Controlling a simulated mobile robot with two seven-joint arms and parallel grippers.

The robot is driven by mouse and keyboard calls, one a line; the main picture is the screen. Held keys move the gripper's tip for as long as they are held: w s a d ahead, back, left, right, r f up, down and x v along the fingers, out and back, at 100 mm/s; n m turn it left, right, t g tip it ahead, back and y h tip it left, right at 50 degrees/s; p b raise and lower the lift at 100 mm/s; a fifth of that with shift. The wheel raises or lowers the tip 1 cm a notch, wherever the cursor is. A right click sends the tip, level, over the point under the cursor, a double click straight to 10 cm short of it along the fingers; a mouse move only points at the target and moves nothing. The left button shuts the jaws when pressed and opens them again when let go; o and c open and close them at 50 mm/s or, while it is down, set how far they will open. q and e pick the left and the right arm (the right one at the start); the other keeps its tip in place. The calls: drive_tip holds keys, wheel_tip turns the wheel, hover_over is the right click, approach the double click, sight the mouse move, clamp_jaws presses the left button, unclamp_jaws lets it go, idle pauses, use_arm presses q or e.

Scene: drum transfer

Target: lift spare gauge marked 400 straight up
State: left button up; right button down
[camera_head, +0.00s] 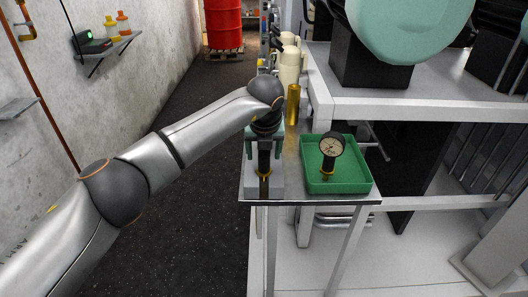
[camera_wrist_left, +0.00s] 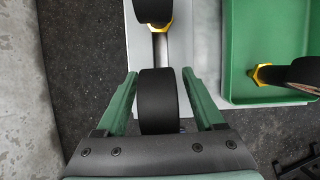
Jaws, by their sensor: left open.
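My left gripper (camera_head: 264,149) is over the left part of the small table, above a grey block (camera_head: 250,188). In the left wrist view its two green fingers (camera_wrist_left: 159,76) stand apart, open, on either side of a black round gauge body (camera_wrist_left: 160,103). A second black round body (camera_wrist_left: 152,10) with a yellow nut shows at the top edge there. Another gauge (camera_head: 332,145), with a white dial and yellow fitting, stands in the green tray (camera_head: 366,184); its black body also shows in the left wrist view (camera_wrist_left: 300,74). I cannot read any marking 400. My right gripper is not in view.
The tray fills the table's right side. A brass cylinder (camera_head: 293,104) and cream-coloured bodies (camera_head: 289,68) stand behind the table. A white machine frame (camera_head: 420,108) borders the right. Dark open floor lies left, with a red drum (camera_head: 223,25) at the back.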

use_arm(q)
clamp_jaws()
idle(0.4)
drive_tip(key=shift+r, duration=0.1)
